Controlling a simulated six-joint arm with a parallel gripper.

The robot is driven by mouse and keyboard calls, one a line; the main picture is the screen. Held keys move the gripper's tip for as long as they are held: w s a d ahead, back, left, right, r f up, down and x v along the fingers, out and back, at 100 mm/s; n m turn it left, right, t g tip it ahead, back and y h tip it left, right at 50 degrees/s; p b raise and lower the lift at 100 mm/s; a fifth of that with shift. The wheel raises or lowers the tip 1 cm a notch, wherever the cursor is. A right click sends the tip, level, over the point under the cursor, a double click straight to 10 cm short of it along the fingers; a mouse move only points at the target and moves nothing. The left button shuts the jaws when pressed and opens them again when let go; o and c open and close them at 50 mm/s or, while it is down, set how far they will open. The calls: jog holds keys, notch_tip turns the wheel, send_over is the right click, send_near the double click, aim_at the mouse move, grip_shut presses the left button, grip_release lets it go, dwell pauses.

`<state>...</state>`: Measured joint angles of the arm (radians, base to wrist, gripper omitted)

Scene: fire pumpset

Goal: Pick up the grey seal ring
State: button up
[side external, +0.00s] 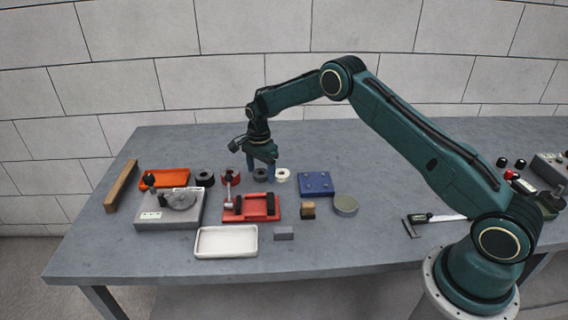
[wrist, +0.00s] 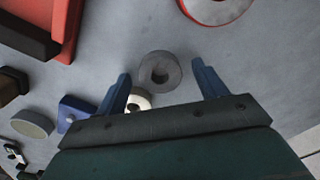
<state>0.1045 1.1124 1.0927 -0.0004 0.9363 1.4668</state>
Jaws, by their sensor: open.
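The grey seal ring (wrist: 174,73) lies flat on the table in the wrist view, with a dark hole at its centre. My gripper (wrist: 161,71) is open and empty, with its two blue fingers to the left and right of the ring and a gap on each side. In the side external view my gripper (side external: 261,173) points down near the tabletop, and the grey ring (side external: 259,174) shows partly between the fingers. I cannot tell how far the fingertips are above the table.
A white ring (side external: 282,175) is close on the right and a red ring (side external: 230,177) on the left, with a black ring (side external: 204,177) beyond it. A red fixture (side external: 250,216) stands in front. A blue block (side external: 316,184) is right. Bare table lies behind.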

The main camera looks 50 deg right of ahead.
aim_at(261, 172)
jog(key=shift+c, duration=0.2)
jog(key=c, duration=1.1)
jog(key=shift+o, duration=0.2)
jog(key=shift+r, duration=0.15)
notch_tip(261, 172, up, 20)
